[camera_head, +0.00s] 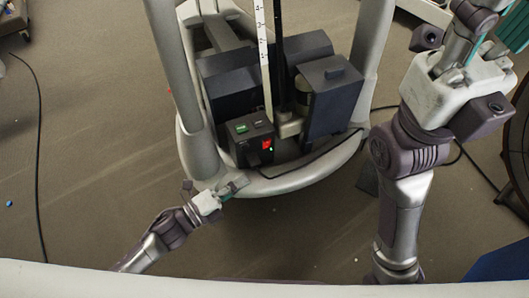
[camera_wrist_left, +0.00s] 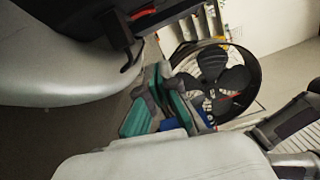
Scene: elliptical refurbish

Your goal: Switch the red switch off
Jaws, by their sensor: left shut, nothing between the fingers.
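The red switch (camera_head: 267,144) is on the front face of a small black box (camera_head: 238,150), near its right edge; I cannot tell its on or off position. The box also has a green patch (camera_head: 241,128) on top. The box stands inside the front of the grey elliptical frame (camera_head: 290,183). My left gripper (camera_head: 237,186) is shut and empty, in front of the box by the frame's rim, below and left of the switch in the picture and apart from it.
Dark boxes (camera_head: 333,95) and a white measuring stick (camera_head: 263,60) stand behind the switch box. Grey uprights flank it. Floor left of the frame is mostly clear, with a cable (camera_head: 38,150).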

